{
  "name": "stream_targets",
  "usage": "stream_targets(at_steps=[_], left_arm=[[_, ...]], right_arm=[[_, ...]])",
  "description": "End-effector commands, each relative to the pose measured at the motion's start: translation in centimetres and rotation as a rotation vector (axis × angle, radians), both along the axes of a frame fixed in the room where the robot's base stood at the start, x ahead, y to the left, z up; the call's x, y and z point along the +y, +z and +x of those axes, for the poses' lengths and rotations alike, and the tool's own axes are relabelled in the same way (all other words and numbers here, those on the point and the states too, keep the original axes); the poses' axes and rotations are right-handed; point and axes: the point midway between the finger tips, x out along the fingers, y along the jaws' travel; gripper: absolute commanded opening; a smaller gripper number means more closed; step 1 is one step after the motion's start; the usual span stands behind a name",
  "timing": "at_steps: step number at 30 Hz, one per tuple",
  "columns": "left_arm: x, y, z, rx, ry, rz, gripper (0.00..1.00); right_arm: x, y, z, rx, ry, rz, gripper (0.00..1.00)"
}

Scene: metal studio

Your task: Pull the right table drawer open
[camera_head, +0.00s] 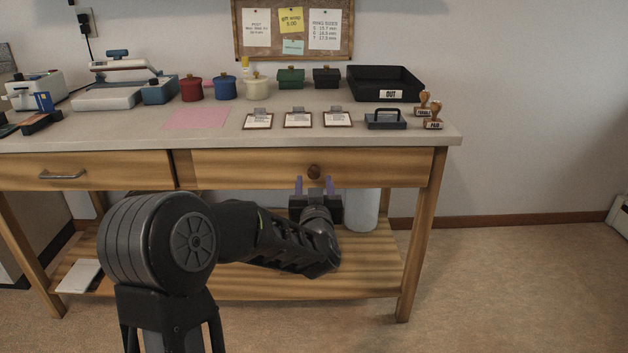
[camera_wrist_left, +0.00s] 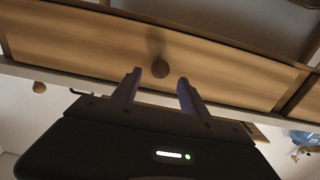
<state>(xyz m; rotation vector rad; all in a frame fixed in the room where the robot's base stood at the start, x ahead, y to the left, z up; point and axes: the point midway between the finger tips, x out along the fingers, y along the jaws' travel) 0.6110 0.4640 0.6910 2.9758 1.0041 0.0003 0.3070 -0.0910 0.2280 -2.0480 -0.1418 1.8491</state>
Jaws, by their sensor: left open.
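The right table drawer (camera_head: 375,167) has a wooden front with a round wooden knob (camera_head: 314,171) and looks closed. My left gripper (camera_head: 314,184) is open just in front of the drawer, with its two purple fingers on either side of the knob's lower edge in the head view. In the left wrist view the drawer front (camera_wrist_left: 90,45) spans the top, and the knob (camera_wrist_left: 160,69) shows ahead of and between the open fingertips (camera_wrist_left: 158,78). Nothing is between the fingers that I can see gripped. My right gripper is in neither view.
The left drawer (camera_head: 85,172) has a metal bar handle (camera_head: 62,175). The tabletop (camera_head: 215,135) bears clipboards, stamps, colored pots and a black tray (camera_head: 385,82). A white cylinder (camera_head: 362,210) stands on the lower shelf (camera_head: 370,270) behind my gripper. The floor to the right is clear.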

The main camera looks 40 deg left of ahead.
Motion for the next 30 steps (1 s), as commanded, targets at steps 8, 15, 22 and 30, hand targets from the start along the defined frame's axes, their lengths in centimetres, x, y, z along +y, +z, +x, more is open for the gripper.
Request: stream_targets(at_steps=[8, 15, 22, 30], left_arm=[[2.1, -0.1, 2.7, 0.001, 0.000, 0.001, 0.52], [2.2, 0.0, 2.9, 0.001, -0.001, 0.001, 0.52], [2.2, 0.0, 2.9, 0.001, -0.001, 0.001, 0.39], [2.2, 0.0, 2.9, 0.001, -0.001, 0.001, 0.16]], right_arm=[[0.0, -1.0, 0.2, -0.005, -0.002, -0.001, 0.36], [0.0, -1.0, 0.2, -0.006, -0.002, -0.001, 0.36], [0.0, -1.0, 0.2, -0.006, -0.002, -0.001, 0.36], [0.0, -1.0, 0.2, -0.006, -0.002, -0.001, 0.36]])
